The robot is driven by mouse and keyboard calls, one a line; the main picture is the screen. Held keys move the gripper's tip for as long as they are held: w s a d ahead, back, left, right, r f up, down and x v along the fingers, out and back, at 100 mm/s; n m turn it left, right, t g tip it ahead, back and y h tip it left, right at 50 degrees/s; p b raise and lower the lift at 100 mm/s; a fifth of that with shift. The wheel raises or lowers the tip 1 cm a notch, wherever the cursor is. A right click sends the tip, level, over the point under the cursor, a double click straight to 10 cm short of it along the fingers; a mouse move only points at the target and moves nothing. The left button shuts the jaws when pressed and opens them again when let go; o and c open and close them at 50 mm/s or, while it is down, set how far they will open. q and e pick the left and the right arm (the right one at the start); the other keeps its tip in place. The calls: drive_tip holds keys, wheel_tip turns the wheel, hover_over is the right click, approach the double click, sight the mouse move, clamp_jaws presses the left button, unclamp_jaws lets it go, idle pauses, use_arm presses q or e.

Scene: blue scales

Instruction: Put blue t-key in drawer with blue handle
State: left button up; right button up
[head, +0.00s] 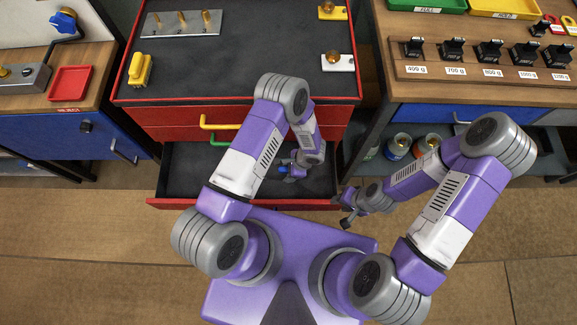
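The open drawer (187,180) is a dark-lined tray with a red front, pulled out low on the red cabinet. Its handle is hidden, so its colour does not show. My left gripper (288,170) reaches down over the right part of this drawer. A small blue piece (284,169), which looks like the blue t-key, shows at its fingertips, and the gripper appears shut on it. Most of the piece is hidden by the gripper. My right gripper (347,218) is right of the drawer's front corner, seemingly empty. Its finger opening is too small to tell.
A yellow handle (220,124) and a green handle (222,143) mark closed drawers above. The cabinet top holds a grey plate with brass pegs (182,22), a yellow block (140,70) and a white block (338,62). Weights (490,51) stand on the right bench.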

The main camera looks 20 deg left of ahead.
use_arm(q)
drive_tip(key=shift+r, duration=0.1)
drive_tip(key=shift+d+r+p, duration=0.1)
drive_tip(key=shift+r+p, duration=0.15)
drive_tip(key=shift+p, duration=0.05)
drive_tip(key=p+v, duration=0.2)
drive_tip(key=v, duration=0.9)
drive_tip(key=shift+r, duration=0.15)
drive_tip(key=s+d+n+g+h, duration=0.1)
drive_tip(key=s+n+g+h, duration=0.1)
drive_tip(key=s+n+h, duration=0.7)
drive_tip(key=a+n+t, duration=0.1)
drive_tip(key=n, duration=0.2)
drive_tip(key=a+r+n+t, duration=0.1)
drive_tip(key=n, duration=0.1)
drive_tip(key=s+a+n+t, duration=0.1)
drive_tip(key=a+n, duration=0.1)
drive_tip(key=n, duration=0.1)
drive_tip(key=shift+s+r+n+t, duration=0.1)
drive_tip(key=shift+r+n+t, duration=0.2)
drive_tip(key=shift+t, duration=0.1)
drive_tip(key=shift+c, duration=0.5)
